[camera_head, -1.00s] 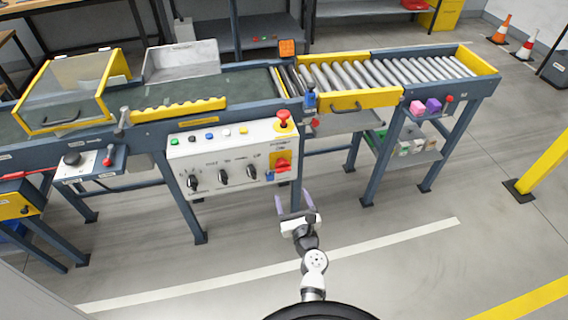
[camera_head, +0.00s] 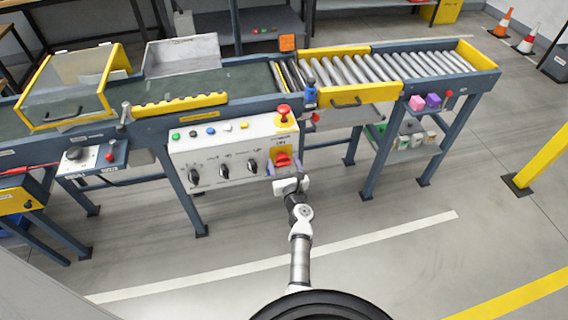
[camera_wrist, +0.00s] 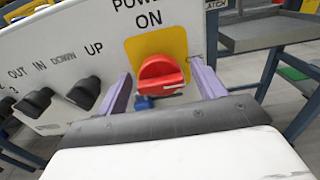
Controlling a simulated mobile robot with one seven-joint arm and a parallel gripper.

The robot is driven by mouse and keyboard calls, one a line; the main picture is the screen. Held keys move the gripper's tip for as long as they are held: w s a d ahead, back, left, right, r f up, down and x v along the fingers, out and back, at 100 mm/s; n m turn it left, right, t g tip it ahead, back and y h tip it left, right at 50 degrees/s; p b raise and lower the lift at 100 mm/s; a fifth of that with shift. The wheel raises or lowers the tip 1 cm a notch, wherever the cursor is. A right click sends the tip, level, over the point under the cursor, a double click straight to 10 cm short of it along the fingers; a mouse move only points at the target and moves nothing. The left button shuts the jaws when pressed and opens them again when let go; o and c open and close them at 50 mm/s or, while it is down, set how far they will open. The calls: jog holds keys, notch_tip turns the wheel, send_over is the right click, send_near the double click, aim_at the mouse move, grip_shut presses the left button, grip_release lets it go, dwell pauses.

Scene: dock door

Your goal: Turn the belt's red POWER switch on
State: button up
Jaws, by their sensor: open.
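The red POWER switch (camera_wrist: 161,75) is a round rotary knob on a yellow plate (camera_wrist: 150,45), under the words POWER ON, in the wrist view. In the head view the red switch (camera_head: 282,159) sits at the right end of the white control panel (camera_head: 222,150). My gripper (camera_wrist: 162,88) is open, with one purple finger on each side of the knob. A gap shows between each finger and the knob, and I cannot tell whether either touches it. In the head view my gripper (camera_head: 284,172) is right at the panel's lower right corner.
Black selector knobs (camera_wrist: 83,92) stand left of the switch. A red mushroom button (camera_head: 283,111) stands on top of the panel above it. A blue part (camera_wrist: 144,102) shows just below the knob. The floor in front of the conveyor is clear.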

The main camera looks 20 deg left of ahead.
jog(key=shift+w+a, duration=0.1)
jog(key=shift+w, duration=0.05)
jog(key=c, duration=1)
